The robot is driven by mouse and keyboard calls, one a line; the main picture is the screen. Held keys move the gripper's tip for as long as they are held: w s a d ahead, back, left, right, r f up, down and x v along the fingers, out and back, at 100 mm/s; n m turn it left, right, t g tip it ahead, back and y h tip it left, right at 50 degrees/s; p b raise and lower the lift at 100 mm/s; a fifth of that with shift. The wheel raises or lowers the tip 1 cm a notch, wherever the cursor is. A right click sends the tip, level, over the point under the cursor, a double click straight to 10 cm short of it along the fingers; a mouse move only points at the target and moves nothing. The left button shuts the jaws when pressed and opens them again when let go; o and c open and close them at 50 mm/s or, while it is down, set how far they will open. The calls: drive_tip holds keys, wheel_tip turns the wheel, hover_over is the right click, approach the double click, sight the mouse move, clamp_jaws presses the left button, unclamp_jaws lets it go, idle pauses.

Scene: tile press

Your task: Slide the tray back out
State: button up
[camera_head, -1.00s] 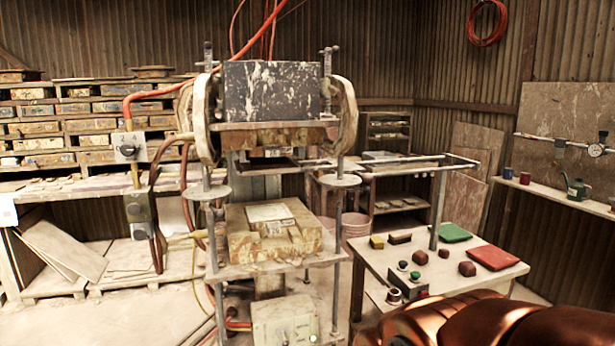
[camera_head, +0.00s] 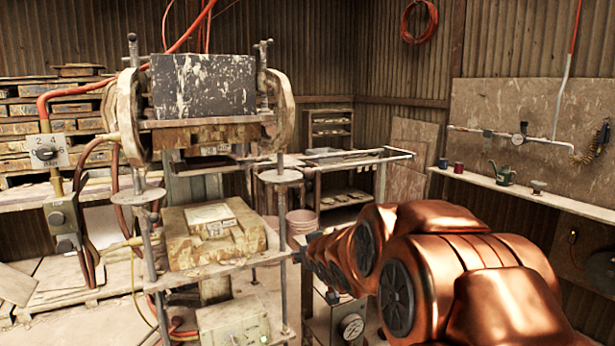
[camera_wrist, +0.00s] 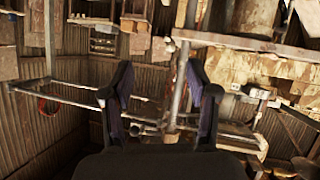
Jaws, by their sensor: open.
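The tile press stands left of centre in the head view. Its upper die (camera_head: 205,134) is above the lower die (camera_head: 212,232), with an open gap between. A thin dark plate, seemingly the tray (camera_head: 207,161), shows just below the upper die; I cannot make out its handle. Slide rails (camera_head: 350,157) run from the press to the right; they also show in the wrist view (camera_wrist: 65,92). My gripper (camera_wrist: 158,75) is open with nothing between its fingers. In the head view it is low, right of the lower die, apart from the tray.
Upright press posts (camera_head: 281,235) stand close to my gripper. A grey control box (camera_head: 232,322) sits below the lower die. A wall shelf (camera_head: 530,192) with cups and a can is at right.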

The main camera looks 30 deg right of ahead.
sight(312, 177)
drive_tip(key=w+d+r+n+t+y, duration=0.1)
drive_tip(key=d+r+n+t+y, duration=0.1)
drive_tip(key=r+t, duration=0.1)
drive_tip(key=w+d+r+n+t+y, duration=0.1)
drive_tip(key=d+r+n+t+y, duration=0.1)
drive_tip(key=r, duration=0.3)
drive_tip(key=w+d+r+n+t+y, duration=0.1)
drive_tip(key=d+r+n+t+y, duration=0.1)
drive_tip(key=d+r+t+y, duration=0.1)
drive_tip(key=shift+w+d+r+t+y+b, duration=0.1)
drive_tip(key=shift+d+r+t+y+b, duration=0.1)
drive_tip(key=shift+r+t+y, duration=0.25)
drive_tip(key=shift+d+r+t+y+b, duration=0.1)
drive_tip(key=shift+r+t+y+b, duration=0.15)
drive_tip(key=shift+r+t, duration=0.35)
drive_tip(key=p+x, duration=0.2)
drive_tip(key=x, duration=0.4)
drive_tip(key=shift+w+a+r, duration=0.2)
drive_tip(key=shift+w+r, duration=0.1)
drive_tip(key=shift+w, duration=0.5)
clamp_jaws()
drive_tip(key=shift+r, duration=0.1)
